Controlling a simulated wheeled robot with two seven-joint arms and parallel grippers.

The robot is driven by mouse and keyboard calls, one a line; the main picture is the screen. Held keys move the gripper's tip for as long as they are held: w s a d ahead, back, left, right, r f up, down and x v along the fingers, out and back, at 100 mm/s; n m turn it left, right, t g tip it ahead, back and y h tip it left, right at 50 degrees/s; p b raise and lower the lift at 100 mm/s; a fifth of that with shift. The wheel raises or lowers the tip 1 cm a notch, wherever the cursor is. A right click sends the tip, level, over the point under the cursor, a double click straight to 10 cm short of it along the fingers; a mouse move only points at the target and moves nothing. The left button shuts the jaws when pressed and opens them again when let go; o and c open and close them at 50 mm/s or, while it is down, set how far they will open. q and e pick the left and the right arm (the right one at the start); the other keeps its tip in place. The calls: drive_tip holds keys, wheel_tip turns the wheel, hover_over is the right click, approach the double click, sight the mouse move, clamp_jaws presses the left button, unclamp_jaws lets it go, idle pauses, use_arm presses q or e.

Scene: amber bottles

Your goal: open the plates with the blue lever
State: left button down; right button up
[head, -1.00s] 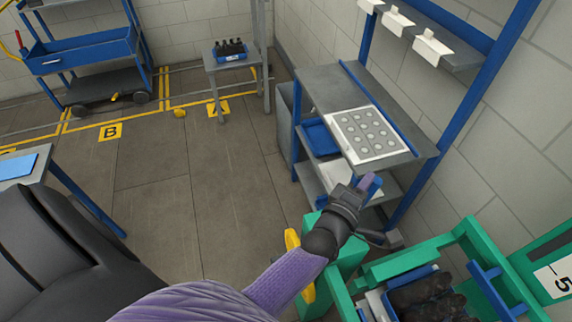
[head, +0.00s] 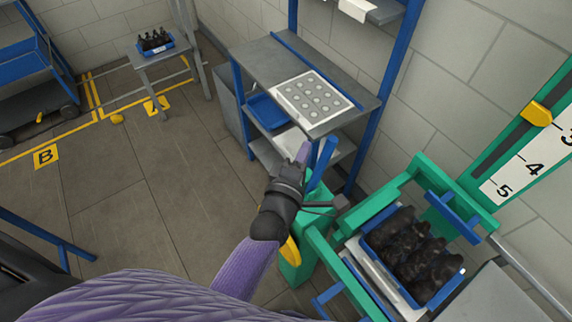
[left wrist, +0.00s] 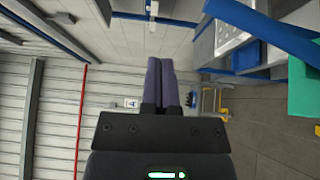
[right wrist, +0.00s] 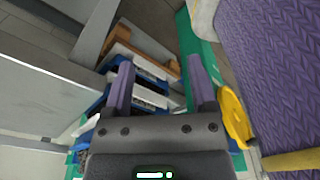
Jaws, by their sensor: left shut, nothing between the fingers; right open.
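A blue lever (head: 322,162) stands up by the green machine (head: 408,183) in the head view. A blue bar (left wrist: 270,30), apparently the lever, crosses the upper right of the left wrist view. My left gripper (head: 303,152) is shut and empty, just left of the lever; whether they touch I cannot tell. Its closed purple fingers also show in the left wrist view. I cannot make out the plates clearly. My right gripper (right wrist: 162,82) is open and empty in the right wrist view, above a blue-and-white stack (right wrist: 155,72) beside green parts. It is not visible in the head view.
A blue tray (head: 458,272) of dark bottles (head: 410,245) sits inside the green frame, near another blue bar (head: 452,216). A numbered scale (head: 530,168) stands at right. A grey shelf unit (head: 262,62) carries a white sheet with round spots (head: 312,98). Floor at left is open.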

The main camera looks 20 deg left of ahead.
use_arm(q)
drive_tip(key=shift+s+r, duration=0.35)
drive_tip(key=shift+s, duration=0.55)
drive_tip(key=shift+s+r, duration=0.3)
drive_tip(key=shift+s, duration=0.55)
drive_tip(key=shift+s+r, duration=0.35)
drive_tip(key=shift+s, duration=0.55)
use_arm(e)
drive_tip(key=shift+w+d+r, duration=0.2)
drive_tip(key=shift+w+d, duration=0.15)
drive_tip(key=shift+d, duration=0.1)
